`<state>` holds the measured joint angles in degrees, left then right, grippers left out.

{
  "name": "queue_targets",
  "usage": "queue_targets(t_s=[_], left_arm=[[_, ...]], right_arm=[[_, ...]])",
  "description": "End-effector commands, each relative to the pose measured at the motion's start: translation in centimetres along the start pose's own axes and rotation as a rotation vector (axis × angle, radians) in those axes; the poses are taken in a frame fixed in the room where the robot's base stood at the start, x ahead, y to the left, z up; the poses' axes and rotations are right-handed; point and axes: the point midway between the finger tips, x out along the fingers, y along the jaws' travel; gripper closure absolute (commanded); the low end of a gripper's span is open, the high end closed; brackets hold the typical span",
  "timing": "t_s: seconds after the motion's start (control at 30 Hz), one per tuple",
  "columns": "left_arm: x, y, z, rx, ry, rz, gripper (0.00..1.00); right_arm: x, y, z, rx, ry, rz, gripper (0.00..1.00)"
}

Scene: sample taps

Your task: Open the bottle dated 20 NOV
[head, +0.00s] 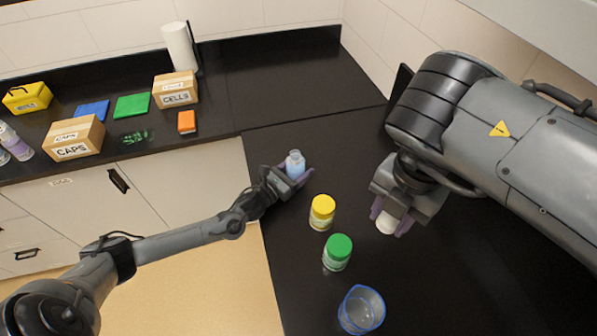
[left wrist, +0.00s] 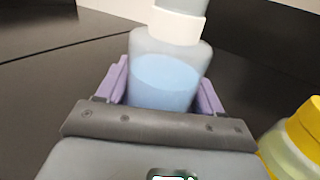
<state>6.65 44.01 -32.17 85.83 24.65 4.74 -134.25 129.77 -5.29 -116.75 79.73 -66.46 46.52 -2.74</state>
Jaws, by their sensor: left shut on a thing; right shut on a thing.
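My left gripper (head: 291,174) is shut on a clear bottle with pale blue liquid (head: 295,164), which stands upright on the black bench. In the left wrist view the bottle (left wrist: 165,80) sits between both purple fingers, with a white collar and a greyish neck above. No cap shows on it in the head view. My right gripper (head: 389,218) is shut on a white cap (head: 387,224), apart from the bottle and to its right. A yellow-capped bottle (head: 322,212) and a green-capped bottle (head: 337,252) stand nearby. No date is legible on any bottle.
A clear blue-tinted beaker (head: 361,310) stands at the front of the bench. On the back counter are boxes marked CAPS (head: 75,138) and CELLS (head: 175,90), and a paper roll (head: 180,47). The bench behind the held bottle is clear.

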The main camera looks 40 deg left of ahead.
Motion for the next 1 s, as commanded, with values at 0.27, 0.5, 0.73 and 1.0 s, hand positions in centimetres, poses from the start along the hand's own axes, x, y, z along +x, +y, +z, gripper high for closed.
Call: queue_targets(t_s=[0.27,0.5,0.73,1.0], left_arm=[[0.0,0.0,-1.2,0.000,-0.003,0.000,1.00],[0.0,0.0,-1.6,0.001,-0.002,0.000,1.00],[-0.1,0.0,-1.6,0.000,0.000,0.000,0.08],[-0.1,0.0,-1.4,0.001,0.000,0.000,0.08]], right_arm=[[0.2,0.0,0.0,0.000,0.000,0.000,0.97],[0.5,0.0,0.0,0.000,0.000,0.000,0.97],[0.4,0.0,0.0,0.000,0.000,0.000,0.97],[0.3,0.0,0.0,0.000,0.000,0.000,0.97]])
